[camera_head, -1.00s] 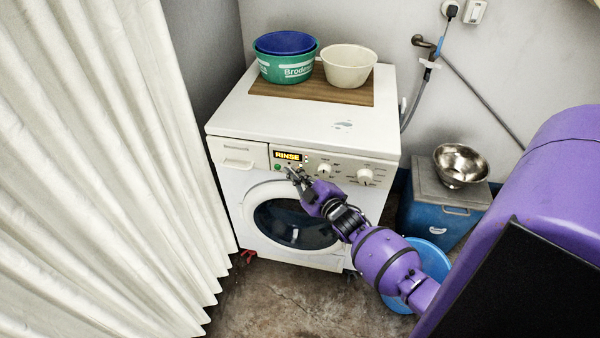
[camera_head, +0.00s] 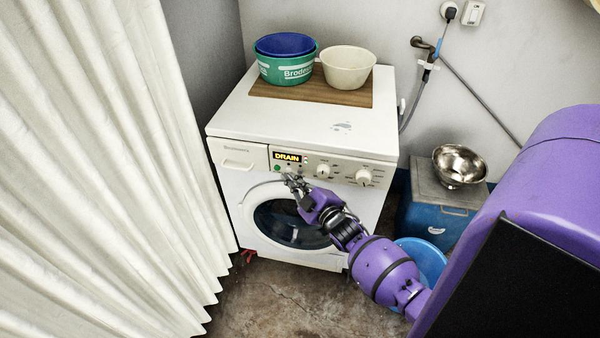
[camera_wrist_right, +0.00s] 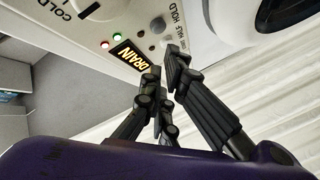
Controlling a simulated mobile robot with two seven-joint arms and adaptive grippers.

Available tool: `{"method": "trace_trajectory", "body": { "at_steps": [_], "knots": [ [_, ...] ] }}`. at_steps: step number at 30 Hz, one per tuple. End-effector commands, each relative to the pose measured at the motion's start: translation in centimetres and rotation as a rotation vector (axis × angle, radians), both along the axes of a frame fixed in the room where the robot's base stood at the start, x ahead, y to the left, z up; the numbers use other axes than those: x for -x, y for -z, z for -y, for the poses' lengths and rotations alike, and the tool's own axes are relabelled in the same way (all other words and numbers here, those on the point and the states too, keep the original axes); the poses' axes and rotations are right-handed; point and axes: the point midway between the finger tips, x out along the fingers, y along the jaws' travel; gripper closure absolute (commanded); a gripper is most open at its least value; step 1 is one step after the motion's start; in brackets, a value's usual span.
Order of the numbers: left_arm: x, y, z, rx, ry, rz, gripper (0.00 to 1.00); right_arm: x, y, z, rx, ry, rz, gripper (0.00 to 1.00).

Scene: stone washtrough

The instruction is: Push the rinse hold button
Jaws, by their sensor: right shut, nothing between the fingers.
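The white washing machine (camera_head: 300,115) has a control panel whose lit display (camera_head: 287,157) reads DRAIN. The display also shows in the wrist view (camera_wrist_right: 130,56). Small round buttons and the printed word HOLD (camera_wrist_right: 177,22) are beside the display in the wrist view. My right gripper (camera_head: 289,180) is shut and empty, its fingertips just below the display in the head view. In the wrist view my right gripper (camera_wrist_right: 168,68) is close to the HOLD lettering and partly covers the panel there. I cannot tell whether it touches a button. My left gripper is out of view.
The round door (camera_head: 285,222) is below. Tubs (camera_head: 347,68) stand on top. A white curtain (camera_head: 90,170) is at the left, a blue box (camera_head: 425,218) at the right.

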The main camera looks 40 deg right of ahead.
Motion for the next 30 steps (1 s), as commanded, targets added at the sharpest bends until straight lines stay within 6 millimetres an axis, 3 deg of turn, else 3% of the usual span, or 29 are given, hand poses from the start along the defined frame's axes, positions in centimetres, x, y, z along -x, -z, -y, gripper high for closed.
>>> {"method": "trace_trajectory", "body": {
  "at_steps": [12,30],
  "knots": [
    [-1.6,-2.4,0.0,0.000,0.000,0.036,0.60,2.6,-0.3,-3.1,-0.001,0.001,0.002,1.00],
    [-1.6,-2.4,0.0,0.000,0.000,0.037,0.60,2.9,-0.1,-3.5,0.001,0.001,0.001,1.00]
  ]
}}
